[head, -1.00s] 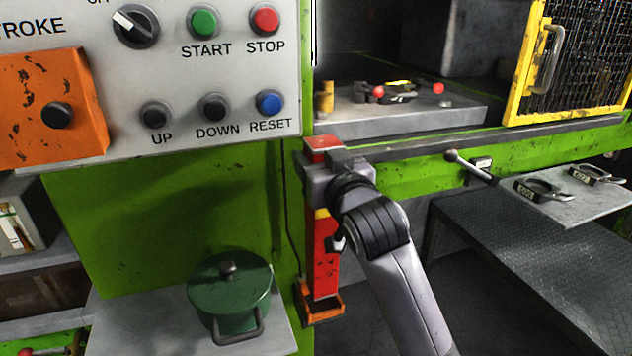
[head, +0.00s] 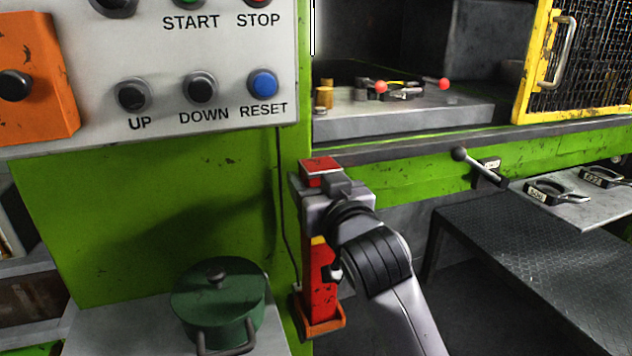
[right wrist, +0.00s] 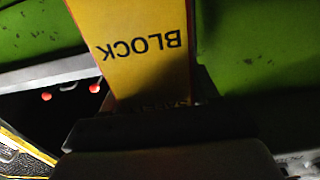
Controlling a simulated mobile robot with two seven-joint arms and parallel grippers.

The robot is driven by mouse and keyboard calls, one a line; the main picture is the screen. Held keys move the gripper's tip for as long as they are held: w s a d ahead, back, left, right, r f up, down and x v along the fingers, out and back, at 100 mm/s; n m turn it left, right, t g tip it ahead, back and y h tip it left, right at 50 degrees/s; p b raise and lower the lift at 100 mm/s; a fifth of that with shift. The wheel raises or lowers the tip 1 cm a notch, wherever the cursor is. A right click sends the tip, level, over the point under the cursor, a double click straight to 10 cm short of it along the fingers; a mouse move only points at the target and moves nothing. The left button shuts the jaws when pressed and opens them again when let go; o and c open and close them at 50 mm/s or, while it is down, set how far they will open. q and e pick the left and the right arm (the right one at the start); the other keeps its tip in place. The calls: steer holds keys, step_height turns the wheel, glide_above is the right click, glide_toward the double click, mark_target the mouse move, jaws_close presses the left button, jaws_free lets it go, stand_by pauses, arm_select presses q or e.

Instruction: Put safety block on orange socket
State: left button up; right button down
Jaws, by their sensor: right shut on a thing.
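The safety block is a tall red and yellow post (head: 322,285), held upright by the green press column in the head view. Its red top (head: 320,166) shows above my right gripper (head: 328,188), which is shut on it. The right wrist view shows its yellow face lettered BLOCK (right wrist: 140,45) close up. The orange socket (head: 325,326) is at the foot of the block, low on the column. The block's lower end meets the socket's rim from above; I cannot tell how deep it sits. My left gripper is not in view.
A green lidded pot (head: 220,300) stands on a grey shelf left of the socket. The control panel (head: 230,50) is above it. A lever (head: 478,165) and a dark ribbed table (head: 520,260) are to the right. A yellow mesh guard (head: 590,60) is at the upper right.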

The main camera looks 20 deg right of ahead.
steer(key=shift+c, duration=1.4)
jaws_free()
steer(key=s+b, duration=0.1)
steer(key=s, duration=1.1)
steer(key=shift+d, duration=0.2)
